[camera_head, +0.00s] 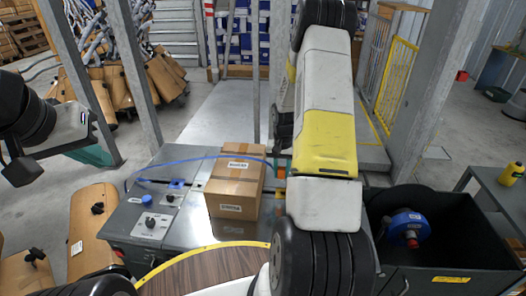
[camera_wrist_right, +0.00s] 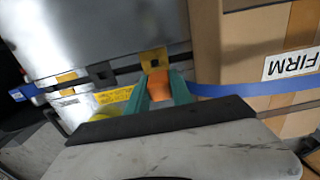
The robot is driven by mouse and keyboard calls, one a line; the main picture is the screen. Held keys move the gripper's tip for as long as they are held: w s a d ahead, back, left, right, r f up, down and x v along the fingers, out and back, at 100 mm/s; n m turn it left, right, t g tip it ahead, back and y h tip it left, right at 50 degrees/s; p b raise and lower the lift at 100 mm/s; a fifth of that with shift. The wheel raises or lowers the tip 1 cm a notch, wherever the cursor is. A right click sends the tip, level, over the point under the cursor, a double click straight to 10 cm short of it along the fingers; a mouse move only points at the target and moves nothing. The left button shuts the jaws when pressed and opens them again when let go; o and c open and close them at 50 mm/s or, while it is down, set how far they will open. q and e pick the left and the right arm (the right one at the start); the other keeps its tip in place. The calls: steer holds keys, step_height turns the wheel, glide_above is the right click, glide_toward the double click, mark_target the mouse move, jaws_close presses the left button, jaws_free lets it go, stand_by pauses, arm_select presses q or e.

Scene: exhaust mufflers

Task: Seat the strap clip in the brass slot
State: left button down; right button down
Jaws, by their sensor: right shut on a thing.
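A cardboard box (camera_head: 235,183) stands on the grey metal bench (camera_head: 183,237), with a blue strap (camera_head: 205,158) running over it from the left. My right gripper (camera_head: 281,170) is just right of the box. In the right wrist view its teal fingers (camera_wrist_right: 160,92) are shut on the orange strap clip (camera_wrist_right: 158,84). The brass slot (camera_wrist_right: 154,60) is directly ahead of the clip, very close; I cannot tell whether they touch. The strap (camera_wrist_right: 250,88) reaches the clip from the right. My left gripper (camera_head: 92,154) is at the left, away from the bench; its opening is unclear.
A black bin (camera_head: 455,240) with a blue reel (camera_head: 408,228) stands at the right. Brown muffler-like parts (camera_head: 93,215) lie at the left. A wood-topped round table (camera_head: 205,268) with a yellow edge is in front. My right arm hides much of the middle.

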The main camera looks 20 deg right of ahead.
steer(key=shift+s+d+f, duration=0.15)
steer(key=shift+d+f, duration=0.15)
steer(key=shift+f, duration=0.4)
steer(key=shift+s+d+f, duration=0.1)
steer(key=shift+d+f, duration=0.15)
steer(key=shift+f, duration=0.4)
steer(key=shift+f, duration=2.35)
steer(key=shift+f, duration=0.4)
steer(key=c, duration=1.1)
jaws_free()
steer(key=shift+o, duration=0.2)
step_height(320, 180, up, 8)
steer(key=shift+f, duration=0.15)
